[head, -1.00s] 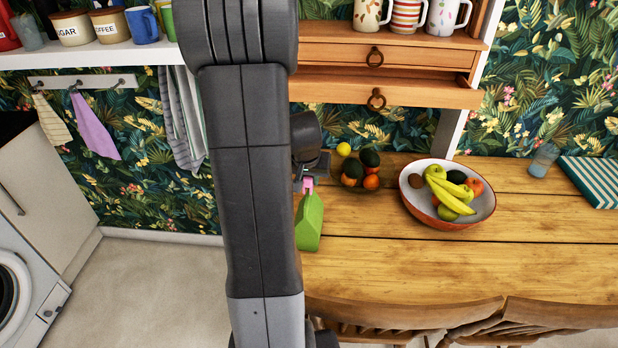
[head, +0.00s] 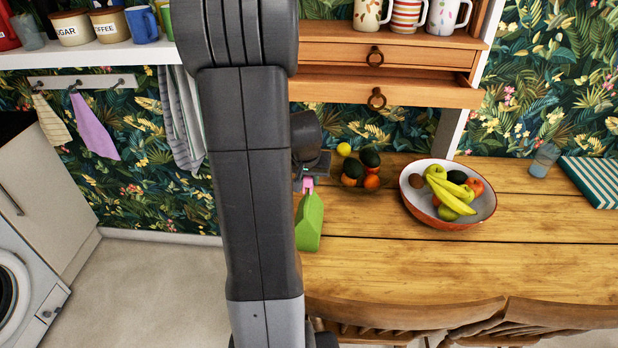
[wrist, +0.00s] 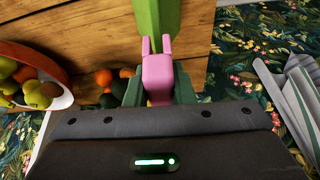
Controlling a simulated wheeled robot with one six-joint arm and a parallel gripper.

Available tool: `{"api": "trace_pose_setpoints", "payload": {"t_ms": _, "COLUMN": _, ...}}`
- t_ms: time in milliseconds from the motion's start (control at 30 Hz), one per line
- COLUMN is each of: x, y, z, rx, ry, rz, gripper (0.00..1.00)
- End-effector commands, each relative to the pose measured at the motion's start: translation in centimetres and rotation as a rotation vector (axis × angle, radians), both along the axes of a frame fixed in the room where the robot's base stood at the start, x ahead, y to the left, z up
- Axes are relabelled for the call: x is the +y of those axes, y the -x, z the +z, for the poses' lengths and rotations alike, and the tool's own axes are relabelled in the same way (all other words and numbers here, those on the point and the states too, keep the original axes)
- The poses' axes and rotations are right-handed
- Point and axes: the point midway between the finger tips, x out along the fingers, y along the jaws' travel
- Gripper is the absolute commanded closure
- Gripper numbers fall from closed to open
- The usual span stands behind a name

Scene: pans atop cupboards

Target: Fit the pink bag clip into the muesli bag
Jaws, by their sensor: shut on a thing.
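My gripper (wrist: 158,90) is shut on the pink bag clip (wrist: 157,75), with a grey-green finger on each side of it. The clip's two prongs point up in the wrist view, toward the narrow end of the green muesli bag (wrist: 157,18). The prongs overlap the bag's end in that view, but I cannot tell whether they are around it or just in front of it. In the head view the green bag (head: 310,224) stands at the table's left end, partly hidden by my arm. The pink clip (head: 308,184) shows directly above its top.
A fruit bowl (head: 480,218) stands right of the bag on the wooden table (head: 450,265). Drawers (head: 400,92) hang above. Chairs (head: 410,312) line the front edge. The table's front middle is clear.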

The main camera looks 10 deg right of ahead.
Motion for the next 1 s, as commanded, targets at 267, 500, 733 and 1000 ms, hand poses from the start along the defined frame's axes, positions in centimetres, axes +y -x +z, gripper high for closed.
{"api": "trace_pose_setpoints", "payload": {"t_ms": 267, "x": 0.0, "y": 0.0, "z": 0.0, "rx": 0.0, "ry": 0.0, "rz": 0.0, "gripper": 0.99}}
{"api": "trace_pose_setpoints", "payload": {"t_ms": 500, "x": 0.0, "y": 0.0, "z": -0.3, "rx": 0.0, "ry": 0.0, "rz": 0.0, "gripper": 0.99}}
{"api": "trace_pose_setpoints", "payload": {"t_ms": 733, "x": 0.0, "y": 0.0, "z": -0.8, "rx": 0.0, "ry": 0.0, "rz": 0.0, "gripper": 0.99}}
{"api": "trace_pose_setpoints", "payload": {"t_ms": 1000, "x": 0.0, "y": 0.0, "z": -1.5, "rx": 0.0, "ry": 0.0, "rz": 0.0, "gripper": 0.99}}
